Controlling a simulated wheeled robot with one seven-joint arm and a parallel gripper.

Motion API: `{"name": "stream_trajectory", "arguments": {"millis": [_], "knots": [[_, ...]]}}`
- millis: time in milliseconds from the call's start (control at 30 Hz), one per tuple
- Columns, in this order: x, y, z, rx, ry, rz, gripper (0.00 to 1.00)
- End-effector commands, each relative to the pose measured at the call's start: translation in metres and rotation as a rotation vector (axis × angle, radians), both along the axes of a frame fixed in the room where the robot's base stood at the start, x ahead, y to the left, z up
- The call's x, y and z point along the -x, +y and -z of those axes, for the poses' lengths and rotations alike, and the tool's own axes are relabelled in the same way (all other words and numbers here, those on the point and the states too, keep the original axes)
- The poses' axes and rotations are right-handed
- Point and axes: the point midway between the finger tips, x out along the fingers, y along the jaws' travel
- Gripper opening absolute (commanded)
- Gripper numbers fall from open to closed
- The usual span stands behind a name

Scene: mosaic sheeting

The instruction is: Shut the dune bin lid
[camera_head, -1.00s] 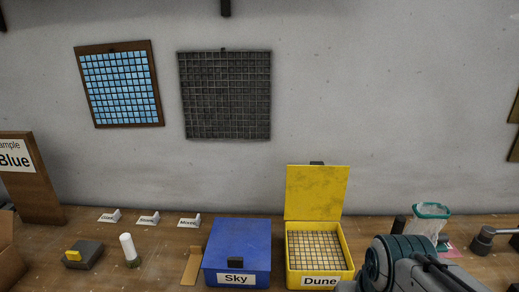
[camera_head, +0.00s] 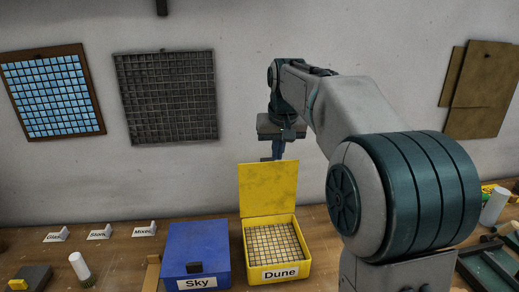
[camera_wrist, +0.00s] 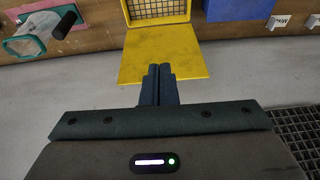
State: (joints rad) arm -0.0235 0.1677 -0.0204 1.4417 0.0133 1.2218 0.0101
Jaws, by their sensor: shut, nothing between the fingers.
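The yellow Dune bin (camera_head: 277,269) stands on the bench with its lid (camera_head: 268,189) raised upright at the back. A sheet of small tiles (camera_head: 272,243) shows inside it. My gripper (camera_head: 278,156) is above and behind the raised lid, near the wall. In the wrist view my gripper (camera_wrist: 158,72) has its two fingers together with nothing between them, their tips over the edge of the yellow lid (camera_wrist: 158,54). I cannot tell whether they touch the lid.
The closed blue Sky bin (camera_head: 196,250) stands just left of the Dune bin. A grey grid panel (camera_head: 166,98) and a blue-tiled panel (camera_head: 54,92) hang on the wall. Small label cards (camera_head: 100,234) and a white cylinder (camera_head: 79,266) are at the left.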

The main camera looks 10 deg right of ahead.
Motion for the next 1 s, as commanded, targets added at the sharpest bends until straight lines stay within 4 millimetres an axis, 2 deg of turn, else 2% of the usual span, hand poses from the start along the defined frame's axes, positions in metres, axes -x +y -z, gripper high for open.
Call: {"name": "stream_trajectory", "arguments": {"millis": [33, 200, 500, 700, 867, 1000], "knots": [[-0.019, 0.001, -0.005, 0.001, -0.001, 0.0, 0.0], [-0.069, 0.002, -0.015, 0.003, -0.011, 0.001, 0.0], [-0.141, 0.009, -0.016, 0.008, -0.029, -0.002, 0.0], [-0.166, 0.012, -0.011, 0.013, -0.038, -0.005, 0.0], [-0.173, 0.014, -0.007, 0.013, -0.041, -0.007, 0.0], [-0.177, 0.014, 0.003, 0.013, -0.041, -0.007, 0.0]]}}
